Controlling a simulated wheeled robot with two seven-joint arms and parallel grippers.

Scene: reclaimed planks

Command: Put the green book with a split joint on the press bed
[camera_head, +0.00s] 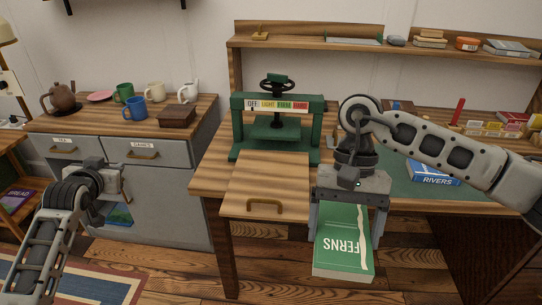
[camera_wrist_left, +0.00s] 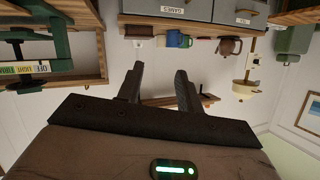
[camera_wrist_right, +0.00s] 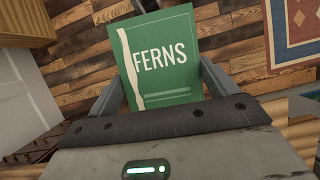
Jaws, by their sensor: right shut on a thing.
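The green book, titled FERNS (camera_head: 343,240), hangs in my right gripper (camera_head: 348,205) in front of the table edge. A pale jagged split runs along one side of its cover; it also shows in the right wrist view (camera_wrist_right: 165,60). The right fingers grip it from both sides. The green screw press (camera_head: 277,122) stands on the table, left of the book. A wooden board with a brass handle (camera_head: 265,180) extends from the press toward me; it is bare. My left gripper (camera_head: 118,190) is open and empty in front of the grey cabinet, fingers apart in the left wrist view (camera_wrist_left: 160,85).
A blue RIVERS book (camera_head: 433,175) lies on the green mat to the right, partly behind my right arm. Mugs, a teapot (camera_head: 62,97) and a wooden box (camera_head: 178,116) stand on the left cabinet. A shelf (camera_head: 390,47) runs behind the press. Floor in front is clear.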

